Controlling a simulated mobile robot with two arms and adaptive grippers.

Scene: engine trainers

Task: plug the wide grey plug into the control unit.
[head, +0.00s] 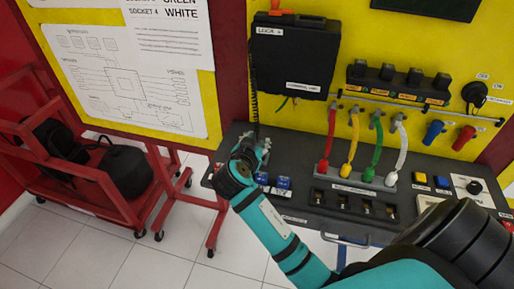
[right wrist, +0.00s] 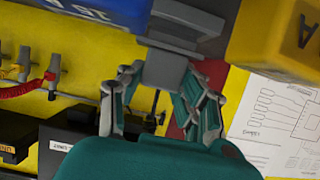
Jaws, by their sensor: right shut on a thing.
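The control unit (head: 295,55) is a black box on the yellow panel in the head view, with a white label along its lower edge. My right gripper (head: 252,152) is below and left of it, over the bench's left end. In the right wrist view my right gripper (right wrist: 163,88) is shut on a grey block, the wide grey plug (right wrist: 166,66). A wider grey part (right wrist: 185,25) shows just beyond it; I cannot tell whether they are joined. In the head view the gripper hides most of the plug. My left gripper is not in view.
A dark bench (head: 300,205) carries blue blocks (head: 283,182). A red frame cart (head: 95,175) stands at the left.

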